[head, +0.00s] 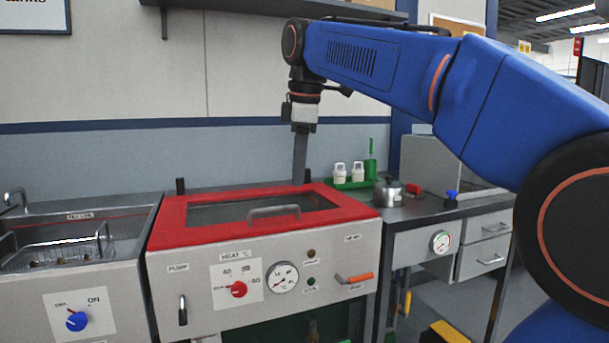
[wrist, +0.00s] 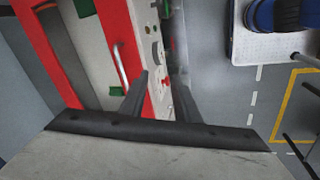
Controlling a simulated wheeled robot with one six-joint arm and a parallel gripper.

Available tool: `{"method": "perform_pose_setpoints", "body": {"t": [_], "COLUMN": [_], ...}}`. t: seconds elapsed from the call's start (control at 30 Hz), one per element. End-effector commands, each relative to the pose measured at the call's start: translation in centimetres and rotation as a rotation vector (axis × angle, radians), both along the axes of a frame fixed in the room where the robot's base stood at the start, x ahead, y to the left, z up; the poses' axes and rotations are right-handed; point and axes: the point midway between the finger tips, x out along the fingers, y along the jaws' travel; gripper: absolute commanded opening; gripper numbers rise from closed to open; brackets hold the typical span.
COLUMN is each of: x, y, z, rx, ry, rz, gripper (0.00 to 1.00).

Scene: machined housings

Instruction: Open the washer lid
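The washer (head: 200,262) stands in the middle of the head view. Its red-framed lid (head: 172,217) with a dark window lies flat and looks closed. A grey bar handle (head: 273,212) sits near the lid's front edge. My gripper (head: 299,182) points down over the back part of the lid in the head view, apart from the handle. In the wrist view, the two dark fingers of my gripper (wrist: 163,82) are spread with a gap and nothing between them. The handle (wrist: 121,66) shows left of the fingers, along the red lid frame (wrist: 122,28).
A sink with a wire basket (head: 60,254) is at the left. At the right, a counter (head: 420,208) holds a metal pot (head: 389,194) and a green tray (head: 350,185) with white bottles. A shelf (head: 270,9) hangs above. Clear floor (wrist: 222,90) lies beside the washer.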

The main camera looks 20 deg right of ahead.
Motion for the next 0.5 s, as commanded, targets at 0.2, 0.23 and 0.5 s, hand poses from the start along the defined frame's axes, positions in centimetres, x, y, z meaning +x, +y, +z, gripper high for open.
{"method": "perform_pose_setpoints", "body": {"t": [0.2,0.23,0.5], "x": [-0.71,-0.75,-0.8], "y": [-0.24,-0.25,-0.27], "z": [-0.81,-0.86,-0.98], "rx": [0.011,0.011,0.013], "ry": [-0.006,-0.006,-0.006], "rz": [-0.04,-0.043,-0.047], "gripper": [0.29,0.29,0.29]}}
